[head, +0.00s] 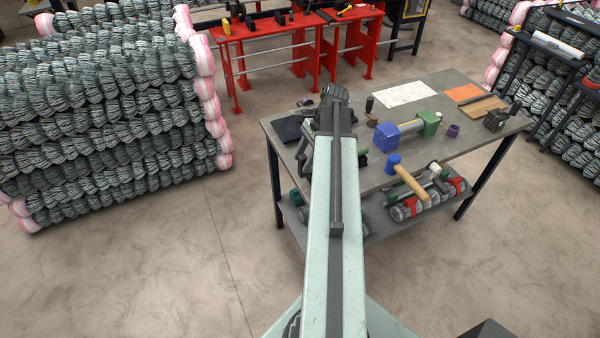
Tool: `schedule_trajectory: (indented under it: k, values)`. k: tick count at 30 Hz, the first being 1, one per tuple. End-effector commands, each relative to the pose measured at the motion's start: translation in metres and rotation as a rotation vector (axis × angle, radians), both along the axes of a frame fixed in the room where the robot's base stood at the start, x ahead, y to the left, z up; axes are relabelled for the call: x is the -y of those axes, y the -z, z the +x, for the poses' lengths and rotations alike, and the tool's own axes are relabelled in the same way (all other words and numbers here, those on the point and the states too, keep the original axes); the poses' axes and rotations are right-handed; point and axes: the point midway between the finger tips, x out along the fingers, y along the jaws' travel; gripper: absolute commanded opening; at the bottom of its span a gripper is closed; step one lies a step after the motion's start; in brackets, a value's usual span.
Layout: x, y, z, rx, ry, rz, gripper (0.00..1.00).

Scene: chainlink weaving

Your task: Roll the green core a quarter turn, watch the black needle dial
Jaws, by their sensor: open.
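A blue block (386,138) and a green block (428,124) stand at the two ends of a short grey cylinder (410,127) on the grey worktable (470,145). Another small green piece (362,159) shows just right of my arm, partly hidden by it. I cannot tell which green part is the core. I cannot make out a black needle dial. My arm reaches over the table's left part, left of the blue and green blocks. My gripper cannot be made out beyond or behind the arm.
A purple ring (453,130) and a dark clamp-like tool (500,116) are at right. Mesh rolls (100,120) are stacked at left. Red benches (270,45) stand behind. Floor is clear in front.

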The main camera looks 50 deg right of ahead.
Motion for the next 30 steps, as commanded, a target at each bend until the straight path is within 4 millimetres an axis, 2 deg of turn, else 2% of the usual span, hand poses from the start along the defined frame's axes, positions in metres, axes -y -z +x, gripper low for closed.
schedule_trajectory:
  k: [1, 5, 14, 15, 19, 20, 30]
  values:
    - [-0.004, 0.019, 0.001, 0.001, -0.002, 0.0, 0.47]
    - [-0.011, 0.036, 0.005, 0.001, -0.002, 0.0, 0.47]
    - [-0.013, 0.037, 0.007, 0.001, -0.001, -0.001, 0.47]
    - [-0.013, 0.037, 0.007, 0.001, -0.001, -0.001, 0.42]
    - [-0.013, 0.037, 0.007, 0.001, -0.001, -0.001, 0.06]
    - [-0.013, 0.037, 0.007, 0.001, -0.001, -0.001, 0.0]
    - [-0.013, 0.037, 0.006, 0.0, 0.0, -0.001, 0.0]
